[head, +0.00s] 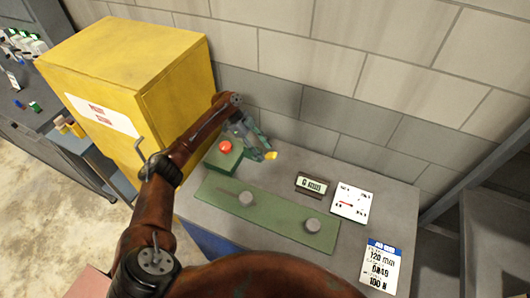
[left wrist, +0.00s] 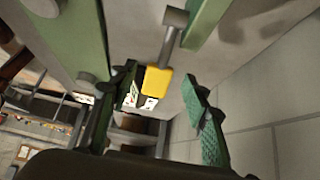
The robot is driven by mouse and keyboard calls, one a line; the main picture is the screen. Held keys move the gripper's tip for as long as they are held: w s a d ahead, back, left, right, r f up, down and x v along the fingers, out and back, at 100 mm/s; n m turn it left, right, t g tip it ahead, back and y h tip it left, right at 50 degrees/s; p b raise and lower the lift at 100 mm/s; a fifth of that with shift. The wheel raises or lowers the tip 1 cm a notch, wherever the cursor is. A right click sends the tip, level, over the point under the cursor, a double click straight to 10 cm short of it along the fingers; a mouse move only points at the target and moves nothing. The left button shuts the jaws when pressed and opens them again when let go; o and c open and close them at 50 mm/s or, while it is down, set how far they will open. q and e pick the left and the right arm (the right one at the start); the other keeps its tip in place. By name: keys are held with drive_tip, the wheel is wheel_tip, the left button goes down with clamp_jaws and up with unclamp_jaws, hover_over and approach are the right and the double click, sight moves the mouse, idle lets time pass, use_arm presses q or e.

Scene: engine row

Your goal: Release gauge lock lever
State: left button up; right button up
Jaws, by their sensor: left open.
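The lock lever has a yellow grip (head: 271,155) on a grey stem and sits on the grey bench near the wall. In the left wrist view the yellow grip (left wrist: 158,80) lies between the fingers, with its stem running up to a grey head (left wrist: 175,18). My left gripper (head: 260,147) is open at the lever; its green fingers also show in the left wrist view (left wrist: 161,84), one on each side of the grip. I cannot tell whether either finger touches it. The gripper hides part of the lever in the head view. My right gripper is not in view.
A green plate (head: 270,216) with two grey knobs lies in front. A red button (head: 225,146) on a green box is beside the gripper. A digital display (head: 311,185), dial gauge (head: 351,203) and printed card (head: 381,267) are right. A yellow cabinet (head: 173,95) stands left; a block wall is behind.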

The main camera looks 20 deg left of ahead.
use_arm(q)
drive_tip(key=v, duration=1)
drive_tip(key=shift+d+f, duration=0.1)
drive_tip(key=shift+d, duration=0.05)
drive_tip(key=x, duration=1.2)
